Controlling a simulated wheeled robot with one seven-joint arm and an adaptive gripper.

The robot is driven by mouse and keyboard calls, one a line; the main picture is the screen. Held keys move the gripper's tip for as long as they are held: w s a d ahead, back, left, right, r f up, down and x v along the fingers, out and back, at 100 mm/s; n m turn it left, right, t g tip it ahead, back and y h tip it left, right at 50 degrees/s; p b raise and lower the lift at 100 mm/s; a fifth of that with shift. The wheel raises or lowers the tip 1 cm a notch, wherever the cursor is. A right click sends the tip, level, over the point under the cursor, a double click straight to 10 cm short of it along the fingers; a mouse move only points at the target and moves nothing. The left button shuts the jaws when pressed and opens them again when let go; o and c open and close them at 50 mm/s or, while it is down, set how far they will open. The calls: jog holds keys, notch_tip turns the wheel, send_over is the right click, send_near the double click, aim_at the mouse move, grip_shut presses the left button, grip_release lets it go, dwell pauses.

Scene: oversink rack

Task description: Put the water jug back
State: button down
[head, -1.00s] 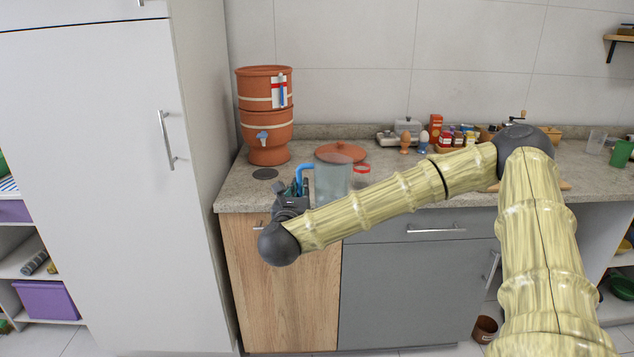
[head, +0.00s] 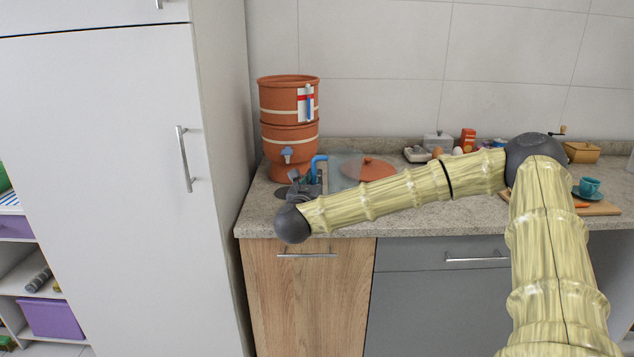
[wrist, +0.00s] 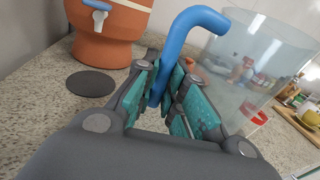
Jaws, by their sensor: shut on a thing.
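The water jug is a clear see-through vessel with a blue handle. In the wrist view its body (wrist: 258,62) is at the right and its blue handle (wrist: 190,35) runs down between my fingers. My gripper (wrist: 172,85) is shut on the handle. I cannot tell whether the jug's base touches the counter.
A dark round mat (wrist: 91,83) lies on the counter below the filter's tap (wrist: 98,8). A terracotta lid (head: 378,168) lies behind the jug. A tall white cabinet (head: 100,150) borders the counter's left.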

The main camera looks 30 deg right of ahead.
jog(key=shift+w+d+f+p, duration=0.25)
jog(key=shift+w+d+f, duration=0.5)
jog(key=shift+w, duration=0.35)
jog(key=shift+w+d+f+p, duration=0.2)
jog(key=shift+w+d+f, duration=0.4)
jog(key=shift+w+d, duration=0.4)
jog(key=shift+w+d+f+p, duration=0.25)
jog(key=shift+w+d+f, duration=0.45)
jog(key=shift+w, duration=0.45)
jog(key=shift+f, duration=0.1)
jog(key=c, duration=1.5)
grip_release()
jog(key=b+v, duration=0.1)
jog(key=v, duration=1.1)
jog(key=shift+s+b, duration=0.1)
jog(key=shift+b, duration=0.3)
